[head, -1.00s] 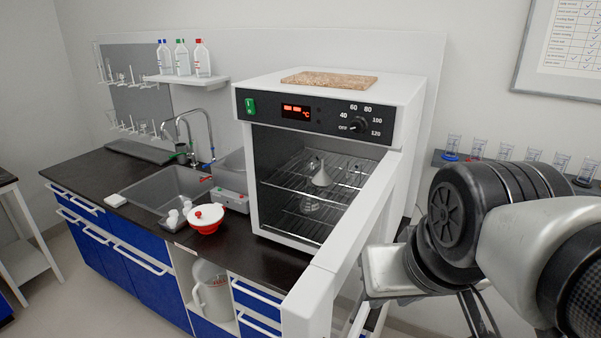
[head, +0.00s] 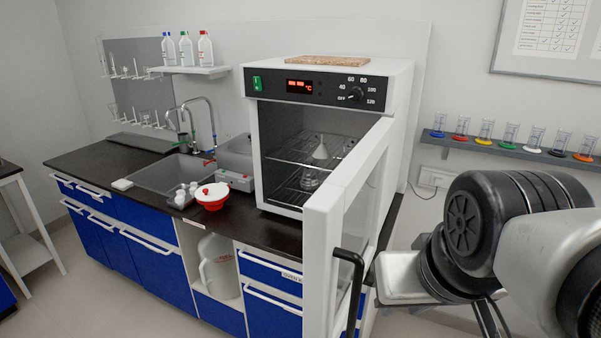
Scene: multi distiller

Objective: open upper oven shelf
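The oven (head: 270,130) is a white box with a black control panel on the counter. Its door (head: 325,225) stands wide open toward me, with a black handle (head: 350,275) on its outer side. Inside, an upper wire shelf (head: 335,148) bears a white funnel (head: 320,152). A lower wire shelf (head: 290,190) lies beneath it, with a glass flask (head: 310,180) there. The upper shelf appears to sit inside the oven. My arm is at the right, outside the open door. My gripper's fingers are hidden or out of frame, so its state does not show.
The open door stands between my arm and the oven interior. A red bowl with a white lid (head: 211,196) and a grey device (head: 235,179) are left of the oven. A rack of colored-base cylinders (head: 510,150) is on the right wall.

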